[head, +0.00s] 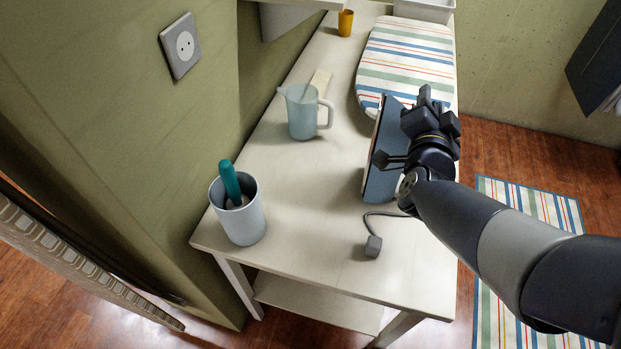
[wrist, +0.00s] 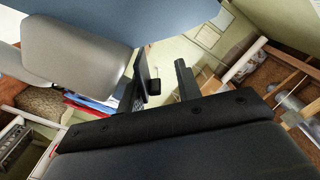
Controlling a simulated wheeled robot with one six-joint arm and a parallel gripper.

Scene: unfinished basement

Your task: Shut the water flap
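An iron (head: 387,137) stands on end on the white table, its flat blue-grey side facing left. My gripper (head: 404,127) is right beside it on its right side and hides much of its body. In the wrist view my gripper (wrist: 164,82) has its two dark fingers apart, with nothing seen between them. A blue surface (wrist: 170,15) and a rounded grey part (wrist: 75,52), seemingly of the iron, fill the top of that view, close to the fingers. I cannot make out the water flap for certain or tell its position.
A striped ironing board (head: 410,55) lies behind the iron. The wall bounds the table's left side.

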